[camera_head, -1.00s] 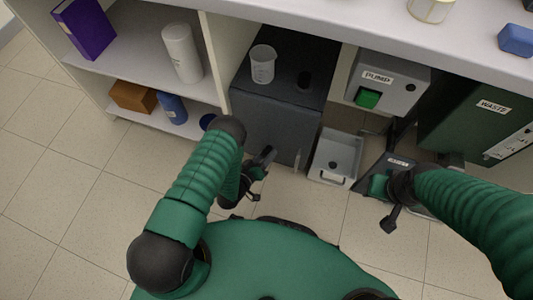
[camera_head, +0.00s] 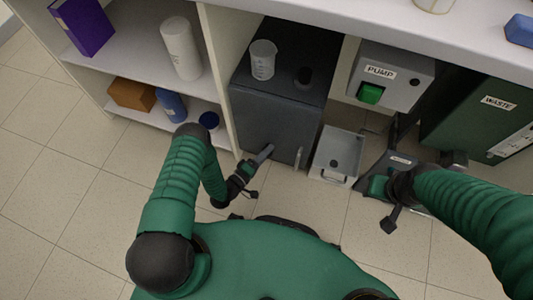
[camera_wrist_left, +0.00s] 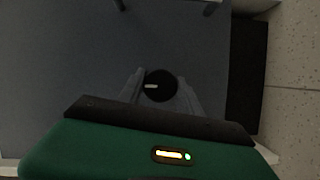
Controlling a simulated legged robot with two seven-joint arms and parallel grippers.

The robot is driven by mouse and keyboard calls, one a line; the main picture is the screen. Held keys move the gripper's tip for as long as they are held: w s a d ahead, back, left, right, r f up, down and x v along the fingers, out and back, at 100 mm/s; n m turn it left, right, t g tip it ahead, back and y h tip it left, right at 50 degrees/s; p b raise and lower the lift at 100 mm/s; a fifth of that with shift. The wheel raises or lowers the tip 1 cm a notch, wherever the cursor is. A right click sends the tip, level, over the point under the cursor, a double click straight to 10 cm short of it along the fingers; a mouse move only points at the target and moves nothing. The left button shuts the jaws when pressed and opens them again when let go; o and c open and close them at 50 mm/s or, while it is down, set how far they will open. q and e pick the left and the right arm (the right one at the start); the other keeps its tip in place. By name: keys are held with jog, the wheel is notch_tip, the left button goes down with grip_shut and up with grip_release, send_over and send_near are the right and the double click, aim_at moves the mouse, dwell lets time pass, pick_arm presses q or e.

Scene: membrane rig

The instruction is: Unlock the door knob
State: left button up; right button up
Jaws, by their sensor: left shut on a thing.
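The dark grey box (camera_head: 262,118) with a door stands under the bench in the head view. In the left wrist view its grey front (camera_wrist_left: 60,70) fills most of the picture. The round black door knob (camera_wrist_left: 160,85) with a short pale mark sits between the fingers of my left gripper (camera_wrist_left: 161,92). In the head view my left gripper (camera_head: 265,153) reaches the lower part of the box front and hides the knob. It is shut on the knob. My right gripper (camera_head: 388,207) is at the right, away from the box; its jaws are unclear.
A clear beaker (camera_head: 263,60) stands on the box. A vertical handle (camera_head: 299,157) is at the door's right side. To the right are a grey tray (camera_head: 337,156), the pump box (camera_head: 392,77) and the green waste box (camera_head: 477,115). Shelves stand at the left; the floor in front is open.

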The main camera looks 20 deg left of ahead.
pick_arm(q)
jog(key=shift+a+f, duration=0.1)
jog(key=shift+a, duration=0.05)
dwell(0.3)
jog(key=o, duration=1.4)
jog(key=shift+c, duration=0.2)
jog(key=p+v, duration=0.5)
jog(key=v, duration=1.1)
jog(key=shift+s+a, duration=0.15)
jog(key=shift+s, duration=0.2)
